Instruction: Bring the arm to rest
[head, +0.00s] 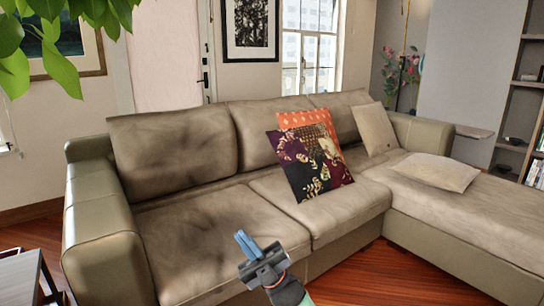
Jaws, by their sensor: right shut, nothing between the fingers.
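My right gripper (248,244) shows at the bottom middle of the head view, its arm coming up from the bottom edge. Its blue fingers are together and hold nothing. It appears in front of the sofa's front edge, with no visible contact. My left gripper is not in view.
A large grey-beige sofa (150,236) fills the middle, with a chaise on the right. Patterned cushions (310,160) and beige cushions (436,171) lie on it. A small table (20,272) stands at the lower left. Bookshelves (522,110) are at the right edge. Bare wood floor (400,275) shows at the lower right.

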